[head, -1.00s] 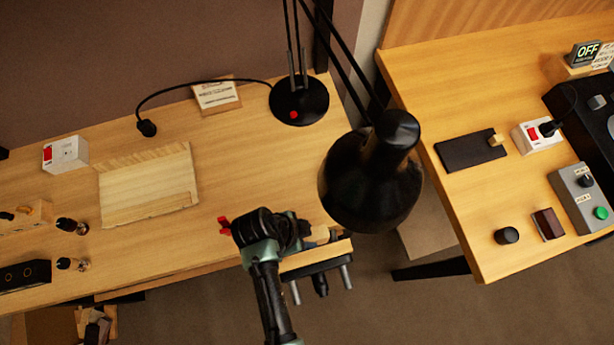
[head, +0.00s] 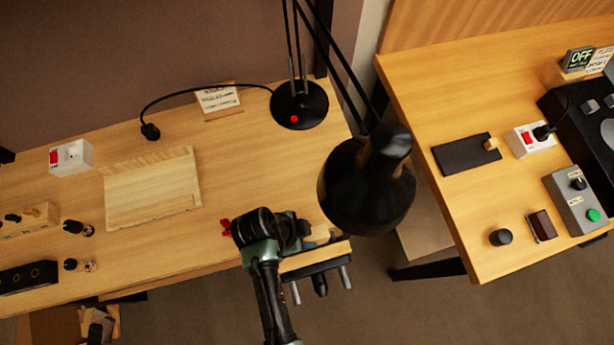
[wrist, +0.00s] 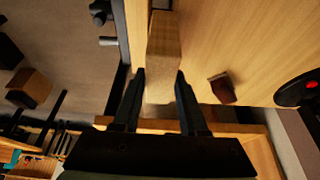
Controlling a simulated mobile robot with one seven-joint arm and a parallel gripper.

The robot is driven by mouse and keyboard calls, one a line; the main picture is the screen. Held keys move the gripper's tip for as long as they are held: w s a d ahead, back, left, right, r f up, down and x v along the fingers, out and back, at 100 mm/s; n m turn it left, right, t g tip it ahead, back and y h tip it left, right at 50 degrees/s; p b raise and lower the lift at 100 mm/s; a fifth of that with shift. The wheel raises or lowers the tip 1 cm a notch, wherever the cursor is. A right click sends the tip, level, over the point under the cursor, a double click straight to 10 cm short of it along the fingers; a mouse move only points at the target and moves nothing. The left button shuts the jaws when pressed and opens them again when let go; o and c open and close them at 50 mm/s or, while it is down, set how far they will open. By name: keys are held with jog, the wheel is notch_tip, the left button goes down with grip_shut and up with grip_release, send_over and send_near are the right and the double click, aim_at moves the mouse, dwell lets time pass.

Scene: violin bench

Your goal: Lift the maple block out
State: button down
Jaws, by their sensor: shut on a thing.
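The maple block (wrist: 162,60) is a pale, long wooden piece between the two fingers of my gripper (wrist: 158,84) in the wrist view. The fingers are shut on its sides near its lower end. A vise with dark metal parts and grey rods (head: 318,278) is at the bench's front edge, and its rods also show at the upper left of the wrist view (wrist: 108,41). I cannot tell whether the block still touches the vise.
A black lamp head (head: 366,185) hangs close to the right of my gripper; its base (head: 299,104) stands behind. A small reddish-brown piece (wrist: 222,88) lies beside the block. A pale wood panel (head: 152,190) lies left on the bench. A second bench (head: 450,210) is at right.

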jog(key=shift+r+p, duration=3.2)
jog(key=shift+r, duration=0.3)
